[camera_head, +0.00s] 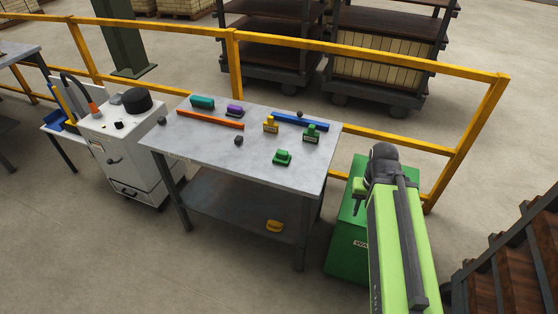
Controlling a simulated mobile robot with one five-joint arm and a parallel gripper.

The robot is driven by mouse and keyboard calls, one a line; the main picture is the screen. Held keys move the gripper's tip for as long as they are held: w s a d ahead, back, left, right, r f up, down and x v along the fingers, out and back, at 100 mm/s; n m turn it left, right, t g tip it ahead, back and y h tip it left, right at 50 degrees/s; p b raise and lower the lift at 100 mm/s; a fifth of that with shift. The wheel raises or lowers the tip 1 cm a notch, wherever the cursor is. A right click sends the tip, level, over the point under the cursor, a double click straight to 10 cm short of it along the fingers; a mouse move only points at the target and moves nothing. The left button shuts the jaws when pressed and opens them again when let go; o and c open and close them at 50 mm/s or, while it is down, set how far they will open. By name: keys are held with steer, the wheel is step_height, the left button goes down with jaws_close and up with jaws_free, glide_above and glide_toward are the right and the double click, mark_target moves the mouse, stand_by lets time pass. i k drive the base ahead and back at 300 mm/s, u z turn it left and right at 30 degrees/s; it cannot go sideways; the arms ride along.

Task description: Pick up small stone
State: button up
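Several small dark grey stones show. One (239,140) lies near the middle of the grey table (205,148). Another (299,114) is at the table's back, by the blue bar, and partly hidden. A third dark lump (162,120) is at the table's left end, by the white cabinet. Which one the task means I cannot tell. My gripper (358,203) is at the right, beyond the table's right edge and above the green bin, apart from all the stones. Its fingers are too small and partly hidden to tell if they are open.
The table also bears an orange bar (210,119), a blue bar (302,122), and teal, purple, yellow and green pieces. The green bin (345,243) stands right; a yellow railing (380,61) runs behind. Floor in front is clear.

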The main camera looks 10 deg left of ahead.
mark_target(281, 157)
steer(key=u, duration=0.75)
steer(key=i, duration=1.05)
steer(key=z, duration=0.1)
steer(key=k, duration=1.35)
steer(key=u, duration=0.15)
steer(key=i, duration=0.7)
steer(key=u, duration=0.7)
steer(key=i, duration=0.8)
steer(key=u, duration=0.55)
